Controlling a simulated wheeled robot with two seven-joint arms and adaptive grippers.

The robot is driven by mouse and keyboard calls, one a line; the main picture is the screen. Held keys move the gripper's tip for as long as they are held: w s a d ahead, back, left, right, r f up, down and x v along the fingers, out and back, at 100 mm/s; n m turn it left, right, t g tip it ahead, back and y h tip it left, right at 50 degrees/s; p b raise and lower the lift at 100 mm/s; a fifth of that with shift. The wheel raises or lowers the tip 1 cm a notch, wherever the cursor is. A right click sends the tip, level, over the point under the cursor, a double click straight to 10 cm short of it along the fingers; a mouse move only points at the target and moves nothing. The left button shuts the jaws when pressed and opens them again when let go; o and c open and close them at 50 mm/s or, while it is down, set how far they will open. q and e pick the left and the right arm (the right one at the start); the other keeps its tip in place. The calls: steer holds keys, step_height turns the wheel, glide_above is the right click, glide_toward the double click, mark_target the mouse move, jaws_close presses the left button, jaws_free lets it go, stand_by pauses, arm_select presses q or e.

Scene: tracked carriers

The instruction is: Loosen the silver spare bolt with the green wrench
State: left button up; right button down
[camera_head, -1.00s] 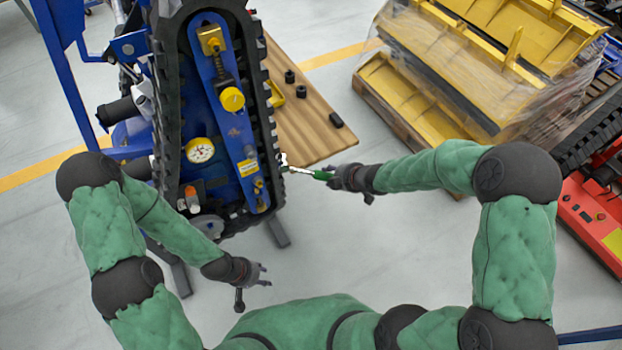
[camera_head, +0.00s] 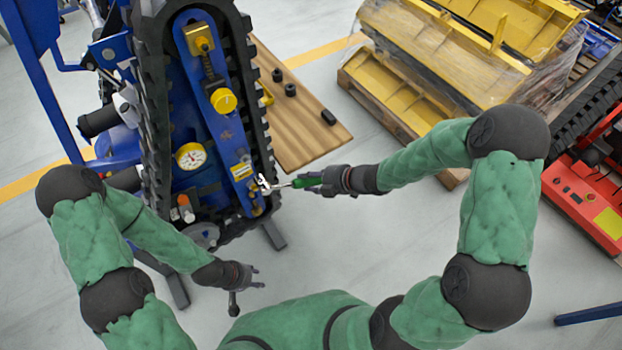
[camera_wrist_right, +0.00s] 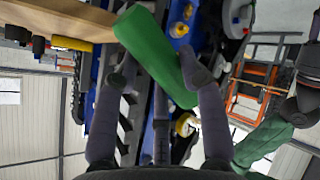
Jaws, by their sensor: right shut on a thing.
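The green wrench has a green handle (camera_head: 299,183) and a silver head (camera_head: 264,184). My right gripper (camera_head: 312,181) is shut on the handle; the handle also lies between its fingers in the right wrist view (camera_wrist_right: 150,48). The wrench head points left and overlaps the lower part of the blue beam (camera_head: 225,125) inside the track. I cannot tell whether it touches anything there. I cannot make out the silver spare bolt clearly; brass-coloured fittings (camera_head: 257,210) show near the wrench head. My left gripper (camera_head: 247,289) is open and empty, below the track.
The black rubber track (camera_head: 155,150) stands upright around the blue beam, with a dial gauge (camera_head: 190,156) and yellow knob (camera_head: 223,101). A wooden board (camera_head: 300,140) with small black parts lies behind. Yellow parts on a pallet stand at back right.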

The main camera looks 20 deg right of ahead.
steer(key=w+a, duration=0.1)
steer(key=w, duration=0.3)
steer(key=s+a+f+m+t+y+b, duration=0.1)
steer(key=s+a+f+m+y+b, duration=0.3)
steer(key=a, duration=0.7)
steer(key=shift+a+f+m+y+b, duration=0.4)
steer(key=shift+f+m+y+b, duration=0.8)
steer(key=shift+f+y+b, duration=0.7)
steer(key=shift+s+f, duration=0.1)
steer(key=shift+f, duration=0.1)
steer(key=shift+w+a+y+b, duration=0.15)
steer(key=shift+w+a+b, duration=0.15)
steer(key=shift+w, duration=0.45)
steer(key=shift+w+a+y+b, duration=0.2)
steer(key=shift+w+b, duration=0.2)
steer(key=shift+w, duration=0.35)
stand_by(2.2)
steer(key=c, duration=1.6)
jaws_free()
jaws_close()
